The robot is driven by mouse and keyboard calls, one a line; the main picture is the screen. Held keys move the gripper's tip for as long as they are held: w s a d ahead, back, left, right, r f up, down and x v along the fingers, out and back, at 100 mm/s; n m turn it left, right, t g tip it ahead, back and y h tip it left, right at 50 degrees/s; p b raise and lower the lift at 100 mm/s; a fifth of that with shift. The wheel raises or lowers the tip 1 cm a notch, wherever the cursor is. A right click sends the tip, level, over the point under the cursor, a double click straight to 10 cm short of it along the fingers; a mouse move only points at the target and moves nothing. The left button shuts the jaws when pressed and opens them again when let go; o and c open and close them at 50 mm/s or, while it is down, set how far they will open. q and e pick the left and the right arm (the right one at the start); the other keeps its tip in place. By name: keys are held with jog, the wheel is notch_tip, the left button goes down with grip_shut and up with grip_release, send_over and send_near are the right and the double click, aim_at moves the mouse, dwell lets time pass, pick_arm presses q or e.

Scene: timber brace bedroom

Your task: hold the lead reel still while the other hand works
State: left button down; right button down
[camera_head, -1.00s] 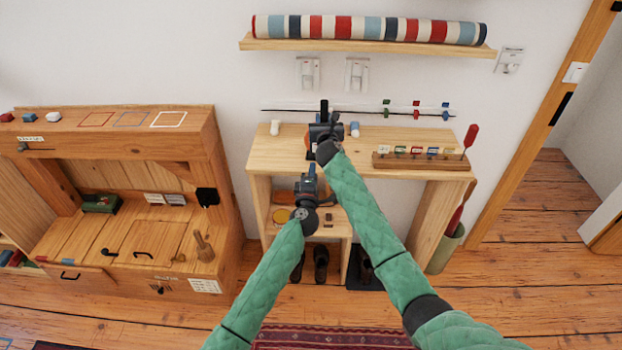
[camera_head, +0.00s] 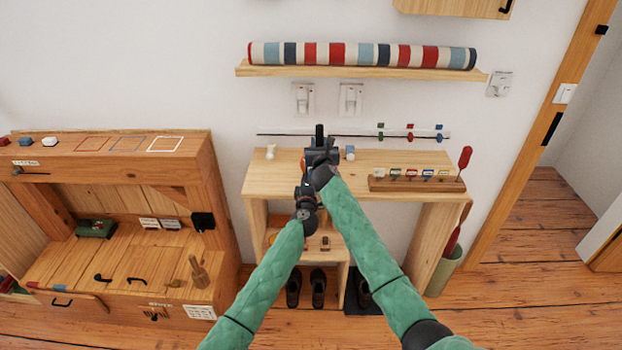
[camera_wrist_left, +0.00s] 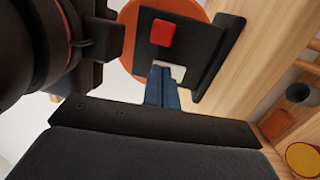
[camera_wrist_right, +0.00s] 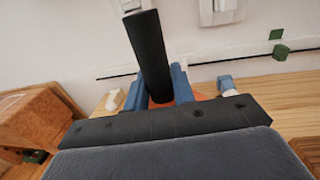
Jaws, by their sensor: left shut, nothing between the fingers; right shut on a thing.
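The lead reel shows in the left wrist view as an orange disc (camera_wrist_left: 130,42) behind a black frame with a red square button (camera_wrist_left: 163,32) and a small white part (camera_wrist_left: 176,72). In the head view it is mostly hidden behind my grippers on the wooden desk (camera_head: 385,160). My right gripper (camera_head: 320,140) is shut on the reel's upright black post (camera_wrist_right: 148,50), its blue fingers on either side. My left gripper (camera_head: 306,182) is just below and in front, shut and empty. Its blue fingertips (camera_wrist_left: 163,75) are at the black frame's lower edge; I cannot tell whether they touch.
A wooden rack with coloured tags (camera_head: 415,184) and a red-handled tool (camera_head: 463,160) stands on the desk's right. A white piece (camera_head: 271,152) and a blue-and-white piece (camera_head: 349,153) flank the grippers. A wooden bench (camera_head: 120,260) stands left. Shoes (camera_head: 318,287) lie below.

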pick_arm(q)
jog(key=shift+w, duration=0.1)
jog(key=shift+w+r, duration=0.15)
jog(key=shift+w, duration=0.1)
jog(key=s+f, duration=0.1)
jog(key=s, duration=1.1)
jog(key=shift+a+f, duration=0.3)
jog(key=shift+a, duration=0.15)
pick_arm(e)
jog(key=shift+f, duration=0.1)
jog(key=c, duration=1.1)
grip_release()
jog(key=shift+s, duration=0.1)
